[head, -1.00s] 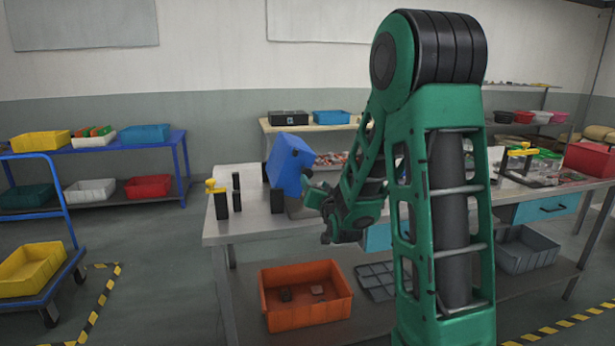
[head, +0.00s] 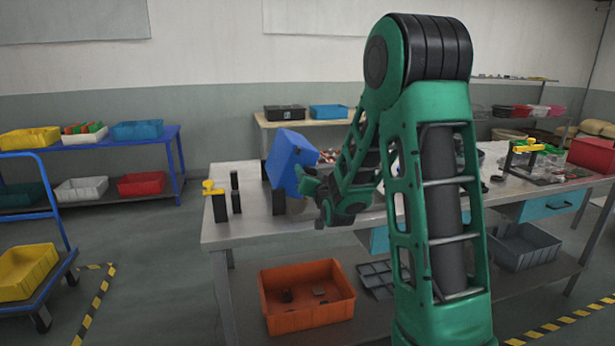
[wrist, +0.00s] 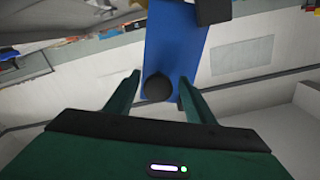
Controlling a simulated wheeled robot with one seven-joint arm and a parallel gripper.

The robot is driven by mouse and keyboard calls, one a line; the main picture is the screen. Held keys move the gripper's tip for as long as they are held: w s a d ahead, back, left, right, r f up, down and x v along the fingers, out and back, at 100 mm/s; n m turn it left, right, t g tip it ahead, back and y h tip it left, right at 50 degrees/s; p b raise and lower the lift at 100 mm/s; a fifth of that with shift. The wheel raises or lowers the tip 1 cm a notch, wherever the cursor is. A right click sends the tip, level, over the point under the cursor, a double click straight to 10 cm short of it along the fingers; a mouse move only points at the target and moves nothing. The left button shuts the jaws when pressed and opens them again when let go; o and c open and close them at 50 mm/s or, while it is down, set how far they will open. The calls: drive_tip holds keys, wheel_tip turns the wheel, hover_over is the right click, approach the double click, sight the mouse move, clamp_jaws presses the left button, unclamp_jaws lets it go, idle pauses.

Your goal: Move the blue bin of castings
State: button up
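The blue bin (head: 291,161) is tilted above the left part of the steel workbench (head: 240,238), close to dark upright posts. Whether it rests on anything is unclear. My gripper (head: 312,181) is at its lower right edge. In the wrist view, the blue bin (wrist: 178,50) lies between and beyond the two green fingers of my gripper (wrist: 159,80). The fingertips are apart, with a dark round part between them. I cannot tell whether they clamp anything. The bin's inside is hidden, and no castings can be made out in it.
A yellow-topped post (head: 214,200) and black posts (head: 236,193) stand at the bench's left end. An orange bin (head: 308,312) is on the lower shelf. A blue cart with a yellow bin (head: 28,270) stands left. Bench clutter lies right, beside a yellow-handled fixture (head: 525,148).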

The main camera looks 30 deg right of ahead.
drive_tip(key=shift+d, duration=0.1)
clamp_jaws()
drive_tip(key=shift+w+a+r+n, duration=0.15)
drive_tip(key=shift+a+r+n, duration=0.65)
drive_tip(key=shift+n, duration=0.2)
drive_tip(key=w+a+r+n, duration=0.2)
drive_tip(key=a+r+n, duration=0.1)
drive_tip(key=a+n, duration=0.45)
drive_tip(key=w+a+f+n, duration=0.3)
drive_tip(key=a+f+n, duration=0.2)
drive_tip(key=a+n, duration=0.5)
drive_tip(key=shift+a+f+n, duration=0.2)
drive_tip(key=shift+f+n, duration=0.2)
drive_tip(key=shift+n, duration=1.05)
drive_tip(key=shift+w, duration=0.1)
drive_tip(key=shift+a+f, duration=0.1)
drive_tip(key=shift+o, duration=0.9)
unclamp_jaws()
drive_tip(key=shift+f, duration=0.1)
